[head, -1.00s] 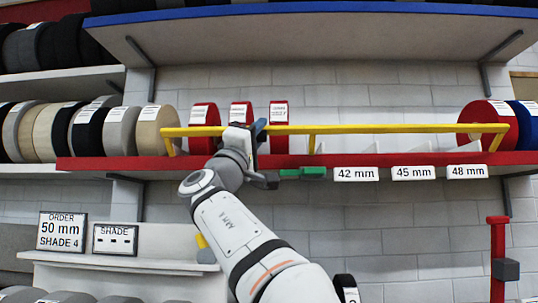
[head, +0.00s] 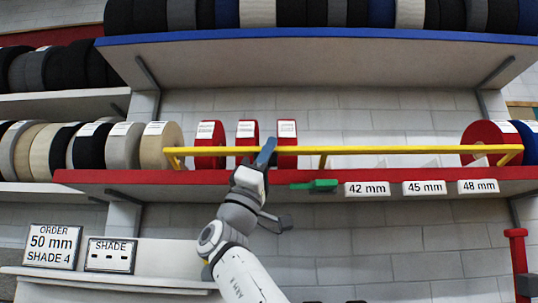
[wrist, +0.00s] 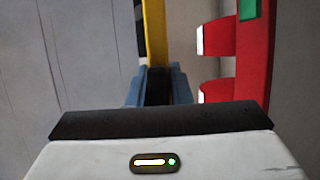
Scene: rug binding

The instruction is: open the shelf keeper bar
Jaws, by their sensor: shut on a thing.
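The yellow keeper bar (head: 400,149) runs level along the front of the red shelf (head: 400,174), a little above its edge, on short yellow arms. My gripper (head: 266,152) is shut on the bar left of its middle, in front of the red rolls. In the wrist view, the yellow bar (wrist: 154,35) runs between my blue fingertips (wrist: 157,85). A green catch (head: 314,185) sits on the shelf's front edge, just right of my gripper, and is clear of it. It also shows in the wrist view (wrist: 248,9).
Red rolls (head: 210,143) stand behind the bar, with a larger red roll (head: 482,142) at its right end. Beige and grey rolls (head: 118,146) stand to the left. A blue-edged shelf (head: 330,37) hangs above. A red post (head: 517,260) stands at lower right.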

